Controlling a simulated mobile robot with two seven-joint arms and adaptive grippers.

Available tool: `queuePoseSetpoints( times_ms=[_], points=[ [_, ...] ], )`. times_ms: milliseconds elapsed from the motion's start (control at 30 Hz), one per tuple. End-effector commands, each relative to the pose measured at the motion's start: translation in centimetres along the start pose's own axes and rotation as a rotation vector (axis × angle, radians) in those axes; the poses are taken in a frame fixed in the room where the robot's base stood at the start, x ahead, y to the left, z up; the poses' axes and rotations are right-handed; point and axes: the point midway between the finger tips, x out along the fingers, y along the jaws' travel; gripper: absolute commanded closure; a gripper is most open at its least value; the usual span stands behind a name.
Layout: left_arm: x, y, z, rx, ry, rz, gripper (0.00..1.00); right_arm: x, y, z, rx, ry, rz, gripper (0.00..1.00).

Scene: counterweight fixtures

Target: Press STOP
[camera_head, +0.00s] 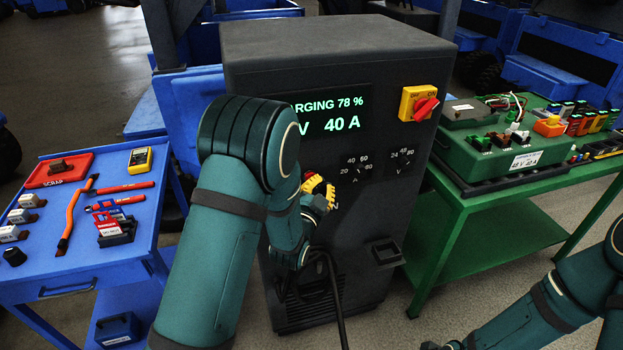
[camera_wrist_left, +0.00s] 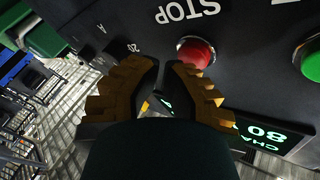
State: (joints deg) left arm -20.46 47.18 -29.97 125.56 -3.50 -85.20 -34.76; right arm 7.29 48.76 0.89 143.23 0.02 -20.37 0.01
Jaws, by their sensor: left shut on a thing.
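The charger (camera_head: 390,90) is a dark cabinet with a lit green display (camera_head: 340,113). In the left wrist view its red round STOP button (camera_wrist_left: 196,52) sits beside the printed word STOP, upside down there. My left gripper (camera_head: 320,190) is at the charger's front, its ochre fingers (camera_wrist_left: 162,68) nearly together. One fingertip overlaps the button's edge in the left wrist view; I cannot tell if it touches. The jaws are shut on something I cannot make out. In the head view the button (camera_head: 308,176) is mostly hidden. My right arm shows at lower right, its gripper out of view.
A green round button (camera_wrist_left: 312,62) is beside STOP. A red-and-yellow rotary switch (camera_head: 420,104) is at the charger's upper right. A blue cart (camera_head: 100,240) with tools stands left, a green bench (camera_head: 480,235) right. A black cable (camera_head: 338,290) hangs in front of the charger.

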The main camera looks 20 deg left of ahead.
Motion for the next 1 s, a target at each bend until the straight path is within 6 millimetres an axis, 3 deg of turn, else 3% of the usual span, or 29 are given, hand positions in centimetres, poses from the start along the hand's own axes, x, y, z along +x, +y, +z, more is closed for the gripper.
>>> queuePoseSetpoints(
  times_ms=[1000],
  points=[
    [0.88, -0.52, 0.52, 0.000, 0.000, -0.002, 1.00, 0.52, 0.20, 0.05, 0.000, 0.000, 0.000, 0.53]
  ],
)
